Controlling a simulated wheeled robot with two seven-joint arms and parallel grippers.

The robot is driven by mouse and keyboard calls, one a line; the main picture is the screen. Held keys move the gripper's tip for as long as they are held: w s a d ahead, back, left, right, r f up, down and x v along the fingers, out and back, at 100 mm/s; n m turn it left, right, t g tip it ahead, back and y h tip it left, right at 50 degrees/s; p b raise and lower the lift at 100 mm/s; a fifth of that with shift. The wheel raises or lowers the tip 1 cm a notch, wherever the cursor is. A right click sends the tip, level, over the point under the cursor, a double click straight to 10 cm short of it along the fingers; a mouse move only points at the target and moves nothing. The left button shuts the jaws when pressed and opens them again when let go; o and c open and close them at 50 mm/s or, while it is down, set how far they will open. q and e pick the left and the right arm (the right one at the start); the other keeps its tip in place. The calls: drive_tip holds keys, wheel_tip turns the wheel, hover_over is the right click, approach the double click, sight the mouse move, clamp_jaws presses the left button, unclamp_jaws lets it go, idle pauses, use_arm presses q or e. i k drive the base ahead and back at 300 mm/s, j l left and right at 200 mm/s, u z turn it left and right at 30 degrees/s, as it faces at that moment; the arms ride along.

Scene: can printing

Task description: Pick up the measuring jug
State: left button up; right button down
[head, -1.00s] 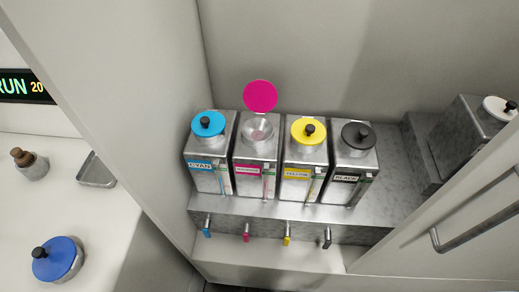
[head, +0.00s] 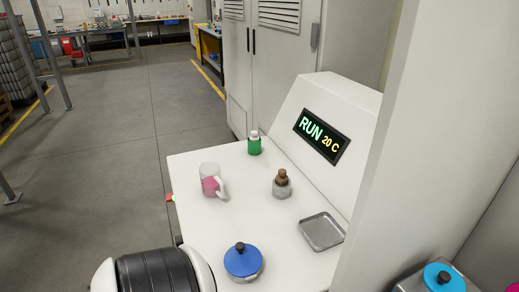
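The measuring jug (head: 211,181) stands upright on the white worktop, near its left edge. It is clear, with a handle on its right side and pink liquid in its lower part. Neither of my grippers shows in the head view, so I cannot see whether they are open or shut. Nothing visible touches the jug.
On the white worktop (head: 200,239) are a green bottle (head: 254,146), a brown-stoppered jar (head: 282,186), a metal tray (head: 322,231) and a blue-lidded pot (head: 243,261). A RUN display panel (head: 321,136) rises behind. Open floor (head: 110,140) lies left.

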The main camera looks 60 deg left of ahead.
sight(212, 185)
drive_tip(key=u, duration=2.25)
